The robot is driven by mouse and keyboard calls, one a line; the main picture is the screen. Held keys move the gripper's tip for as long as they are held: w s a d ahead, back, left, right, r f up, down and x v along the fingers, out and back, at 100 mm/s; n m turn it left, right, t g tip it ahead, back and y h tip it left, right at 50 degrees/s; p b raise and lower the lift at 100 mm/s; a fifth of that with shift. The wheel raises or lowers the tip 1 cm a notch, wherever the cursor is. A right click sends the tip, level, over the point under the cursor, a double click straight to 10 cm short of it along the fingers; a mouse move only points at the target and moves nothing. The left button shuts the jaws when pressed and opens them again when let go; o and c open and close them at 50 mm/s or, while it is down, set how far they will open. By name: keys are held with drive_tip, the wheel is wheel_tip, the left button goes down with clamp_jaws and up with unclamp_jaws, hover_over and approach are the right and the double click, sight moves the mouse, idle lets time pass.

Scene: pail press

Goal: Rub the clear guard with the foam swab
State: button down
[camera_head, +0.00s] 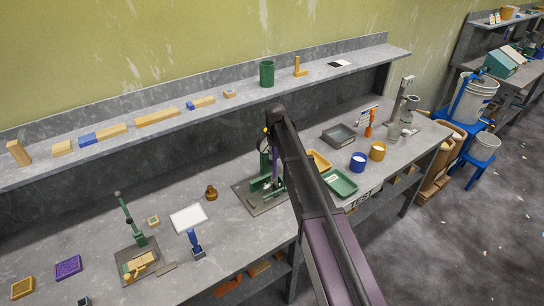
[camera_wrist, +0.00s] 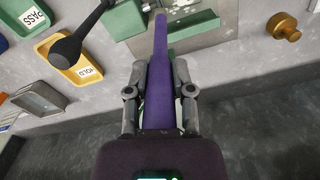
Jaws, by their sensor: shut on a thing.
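My gripper (camera_wrist: 160,72) is shut on the purple handle of the foam swab (camera_wrist: 158,100), which points away from me toward the green press. The swab's paler tip (camera_wrist: 161,16) lies near the top edge of the wrist view, over or in front of the press; I cannot tell whether it touches anything. In the head view the purple swab (camera_head: 275,166) shows below my arm's end, beside the green press (camera_head: 264,187) on its dark base plate. I cannot make out the clear guard for certain; my arm and swab cover part of the press.
A black-knobbed lever (camera_wrist: 66,48) stands close beside the swab. Yellow HOLD (camera_wrist: 77,71) and green PASS (camera_wrist: 30,18) trays lie beyond it, with a grey tray (camera_wrist: 40,97). A brass knob-shaped item (camera_wrist: 285,27) stands on the other side. A shelf (camera_head: 345,66) runs behind the bench.

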drive_tip(key=shift+d+r, duration=0.1)
idle(0.3)
idle(0.4)
drive_tip(key=shift+s+a, duration=0.6)
drive_tip(key=shift+a, duration=0.35)
drive_tip(key=shift+s+a, duration=0.55)
drive_tip(key=shift+a, duration=0.35)
drive_tip(key=shift+s+a, duration=0.65)
drive_tip(key=shift+a, duration=0.25)
drive_tip(key=shift+s+a, duration=0.6)
drive_tip(key=shift+a, duration=0.3)
drive_tip(key=shift+w+r+p, duration=0.1)
drive_tip(key=shift+r+p, duration=2.75)
drive_tip(key=shift+p, duration=0.15)
drive_tip(key=shift+r, duration=0.1)
